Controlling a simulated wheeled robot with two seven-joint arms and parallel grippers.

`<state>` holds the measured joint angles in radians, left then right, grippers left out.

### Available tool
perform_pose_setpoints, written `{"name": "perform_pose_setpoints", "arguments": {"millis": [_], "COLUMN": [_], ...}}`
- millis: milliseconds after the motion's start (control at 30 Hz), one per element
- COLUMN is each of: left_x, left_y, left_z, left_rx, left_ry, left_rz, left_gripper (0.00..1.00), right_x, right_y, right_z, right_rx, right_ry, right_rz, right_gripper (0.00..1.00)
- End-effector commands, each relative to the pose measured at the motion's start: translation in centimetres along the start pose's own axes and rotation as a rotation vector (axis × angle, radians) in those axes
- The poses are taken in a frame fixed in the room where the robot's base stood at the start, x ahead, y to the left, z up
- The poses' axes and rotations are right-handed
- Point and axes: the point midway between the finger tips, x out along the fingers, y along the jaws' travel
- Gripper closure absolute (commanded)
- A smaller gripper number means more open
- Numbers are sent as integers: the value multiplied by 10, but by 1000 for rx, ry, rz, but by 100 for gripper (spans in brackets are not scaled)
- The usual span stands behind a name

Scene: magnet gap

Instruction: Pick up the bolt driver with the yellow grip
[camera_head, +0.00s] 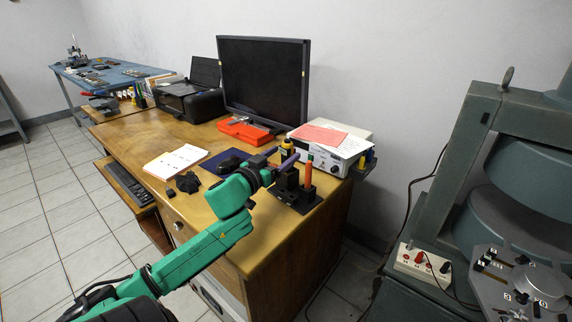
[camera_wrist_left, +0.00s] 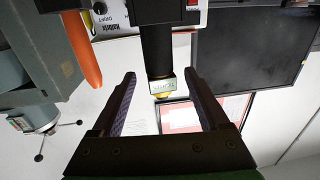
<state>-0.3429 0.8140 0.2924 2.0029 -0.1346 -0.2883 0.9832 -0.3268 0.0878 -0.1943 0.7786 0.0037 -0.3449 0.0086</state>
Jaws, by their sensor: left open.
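My right gripper is not in view.
An orange-handled tool (camera_head: 307,174) stands just right of the gripper; it shows at left in the wrist view (camera_wrist_left: 83,48). A white instrument (camera_head: 345,148) with papers and a monitor (camera_head: 262,80) stand behind. A notepad (camera_head: 175,162) and small black parts lie left.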

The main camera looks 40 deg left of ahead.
Motion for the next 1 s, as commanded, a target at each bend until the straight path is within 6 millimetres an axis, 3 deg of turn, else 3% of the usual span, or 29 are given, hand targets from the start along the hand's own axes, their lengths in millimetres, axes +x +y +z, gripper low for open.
{"name": "perform_pose_setpoints", "arguments": {"millis": [400, 667, 700, 800, 900, 1000], "left_x": [55, 60, 60, 60, 60, 60], "left_y": [-1, -1, -1, -1, -1, -1], "left_z": [2, 3, 3, 3, 3, 3], "left_rx": [1, 1, 1, 1, 1, 1], "left_ry": [4, 0, 0, 0, 0, 0], "left_rz": [0, 0, 0, 0, 0, 0], "left_gripper": [22, 22, 30, 68, 100, 100], "right_x": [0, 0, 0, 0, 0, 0], "right_y": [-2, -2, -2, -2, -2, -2], "right_z": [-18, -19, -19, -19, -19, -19], "right_rx": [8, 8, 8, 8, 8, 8], "right_ry": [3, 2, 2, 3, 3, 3], "right_rz": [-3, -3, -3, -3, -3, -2], "right_gripper": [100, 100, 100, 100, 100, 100]}}
